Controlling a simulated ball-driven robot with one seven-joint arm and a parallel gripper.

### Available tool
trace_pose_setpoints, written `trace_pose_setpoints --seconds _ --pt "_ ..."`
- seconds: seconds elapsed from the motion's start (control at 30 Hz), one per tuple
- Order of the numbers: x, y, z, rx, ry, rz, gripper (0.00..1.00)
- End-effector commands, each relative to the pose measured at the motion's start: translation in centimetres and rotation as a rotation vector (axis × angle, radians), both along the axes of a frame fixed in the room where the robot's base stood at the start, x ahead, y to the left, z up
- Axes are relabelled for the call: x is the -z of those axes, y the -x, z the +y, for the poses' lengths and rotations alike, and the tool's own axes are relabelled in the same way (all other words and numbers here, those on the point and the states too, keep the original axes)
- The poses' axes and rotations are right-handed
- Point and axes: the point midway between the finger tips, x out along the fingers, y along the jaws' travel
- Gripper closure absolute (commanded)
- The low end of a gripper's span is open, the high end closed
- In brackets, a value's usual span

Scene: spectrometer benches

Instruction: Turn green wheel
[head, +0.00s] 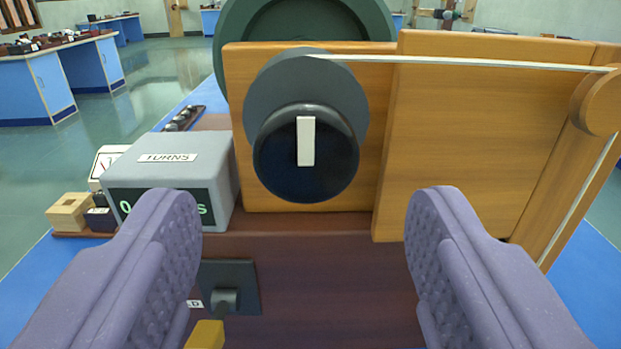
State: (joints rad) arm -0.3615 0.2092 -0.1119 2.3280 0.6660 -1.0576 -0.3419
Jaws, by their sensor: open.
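The green wheel (305,20) is large and dark green, standing behind an upright wooden board; only its lower part shows at the top of the view. In front of the board is a round black knob (275,165) with a vertical white bar (305,141) on its face. A grey disc (270,90) sits behind the knob, with a pale cord running right from its top. My gripper (305,205) is open and empty. Its two purple padded fingers stand left and right, below and nearer than the knob, wider apart than it. I see no contact with it.
A grey box labelled TURNS (170,160) stands left of the board; my left finger partly hides its display. A wooden panel (480,130) with a wooden pulley (598,102) is at right. A dark plate with a lever (224,298) lies below. Blue benches (35,90) stand behind.

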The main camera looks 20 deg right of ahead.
Motion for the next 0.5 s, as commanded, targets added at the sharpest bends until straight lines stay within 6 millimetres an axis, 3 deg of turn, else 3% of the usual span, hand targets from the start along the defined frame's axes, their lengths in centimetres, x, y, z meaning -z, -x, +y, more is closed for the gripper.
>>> trace_pose_setpoints --seconds 0.3,0.5 --pt "0.1 -5.0 -1.7 0.000 -0.001 -0.003 0.33" --pt "-0.1 -6.0 -1.9 -0.003 0.000 -0.002 0.33"
